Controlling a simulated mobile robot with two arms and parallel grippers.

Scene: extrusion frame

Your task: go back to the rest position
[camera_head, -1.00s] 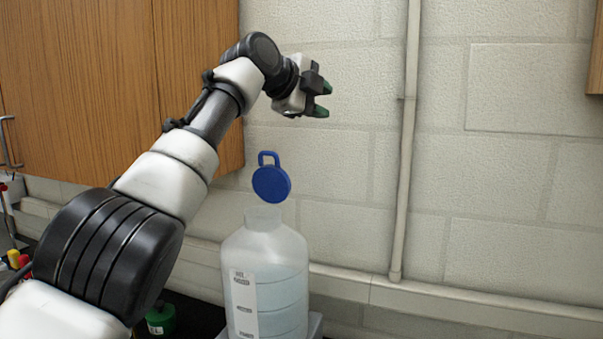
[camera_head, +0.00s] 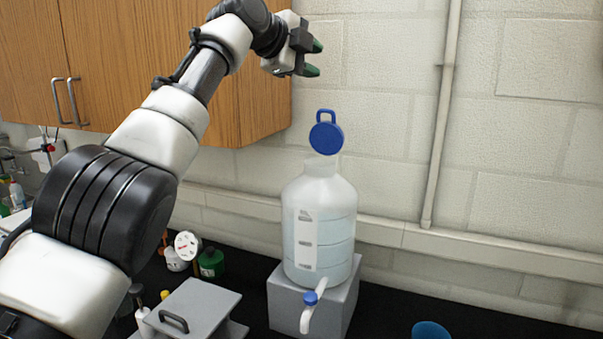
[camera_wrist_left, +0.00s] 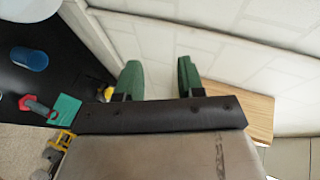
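My left gripper (camera_head: 316,59) is raised near the wall at the upper middle of the head view, beside the wooden cabinet. Its two green fingertips are apart with nothing between them. The left wrist view also shows the open, empty fingers (camera_wrist_left: 160,80). Below it, a translucent carboy (camera_head: 318,230) stands on a grey block (camera_head: 345,305). The carboy's blue cap (camera_head: 326,135) is tilted up above the neck, and the gripper is apart from it. My right gripper is not in view.
A wooden cabinet (camera_head: 270,100) hangs on the wall near my left arm. A grey box with a handle (camera_head: 195,310) and a green container (camera_head: 211,262) stand on the black counter. A blue cup (camera_head: 430,330) is at the lower right. Wall space at the right is free.

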